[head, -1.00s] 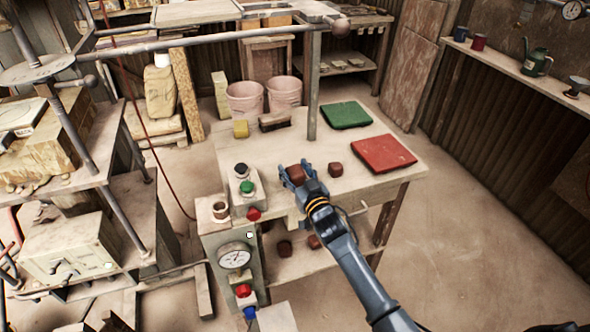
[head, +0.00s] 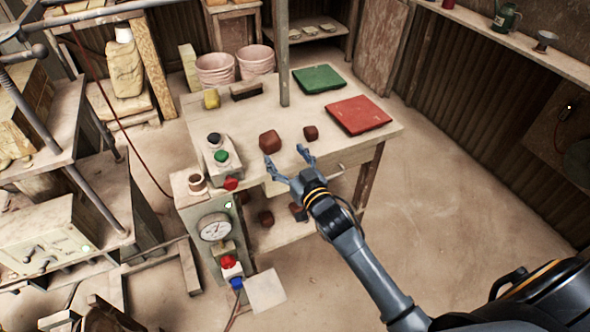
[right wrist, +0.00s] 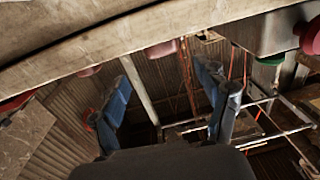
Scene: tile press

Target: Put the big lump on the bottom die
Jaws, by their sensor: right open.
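The big lump (head: 270,143), reddish brown, sits on the pale worktable (head: 240,116). A smaller brown lump (head: 311,132) sits to its right. My right gripper (head: 286,158) is open and empty at the table's front edge, just in front of the big lump and apart from it. My left gripper is out of view. I cannot pick out the bottom die for certain.
A red slab (head: 359,115) and a green slab (head: 319,79) lie on the table's right side. A button box (head: 222,163) and pressure gauge (head: 214,227) stand at left. Several lumps rest on the lower shelf (head: 275,237). Floor at right is clear.

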